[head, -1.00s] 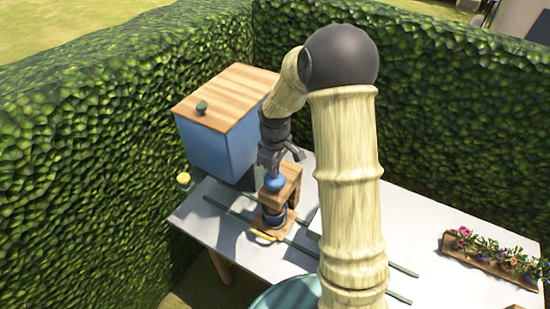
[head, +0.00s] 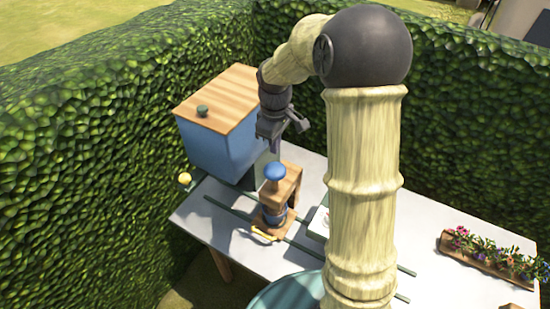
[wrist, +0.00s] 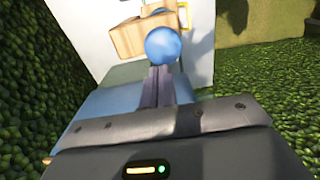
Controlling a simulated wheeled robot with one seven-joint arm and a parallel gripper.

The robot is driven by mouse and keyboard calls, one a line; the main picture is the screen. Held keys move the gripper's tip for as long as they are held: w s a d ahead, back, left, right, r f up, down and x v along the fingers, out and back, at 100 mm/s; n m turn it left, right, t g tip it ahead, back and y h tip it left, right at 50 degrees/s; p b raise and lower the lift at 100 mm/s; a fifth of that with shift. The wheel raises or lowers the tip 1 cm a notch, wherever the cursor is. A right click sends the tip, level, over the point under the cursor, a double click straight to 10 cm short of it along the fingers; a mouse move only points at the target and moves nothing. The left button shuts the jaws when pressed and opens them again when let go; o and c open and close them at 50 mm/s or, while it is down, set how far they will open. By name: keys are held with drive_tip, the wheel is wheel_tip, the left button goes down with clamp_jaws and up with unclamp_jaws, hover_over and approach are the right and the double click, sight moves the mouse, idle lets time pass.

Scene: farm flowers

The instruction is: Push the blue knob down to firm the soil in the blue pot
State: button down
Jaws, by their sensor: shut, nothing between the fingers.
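The blue knob (head: 274,172) is a round cap on a post above a small wooden press frame (head: 290,186). A dark blue pot (head: 275,216) stands low inside the frame; its soil is hidden. My gripper (head: 277,148) is shut and empty, above and behind the knob, with a small apparent gap. In the wrist view the closed fingers (wrist: 158,82) point toward the blue knob (wrist: 163,46), which partly overlaps the wooden frame (wrist: 140,38). I cannot tell from there whether they touch.
A blue box with a wooden lid (head: 222,100) stands behind the press, close to my gripper. Dark green rails (head: 232,213) run along the white table (head: 205,222). A wooden flower trough (head: 487,263) is at the right. Hedges enclose the back and left.

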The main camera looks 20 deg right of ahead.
drive_tip(key=shift+r, duration=1.7)
drive_tip(key=s+f+m+t, duration=0.1)
drive_tip(key=s+m, duration=0.3)
drive_tip(key=s, duration=0.4)
drive_tip(key=s+f+m+t, duration=0.1)
drive_tip(key=s+f+m, duration=0.3)
drive_tip(key=s, duration=0.4)
drive_tip(key=shift+s+f+m, duration=0.25)
drive_tip(key=shift+f+m, duration=0.1)
drive_tip(key=shift+m, duration=0.15)
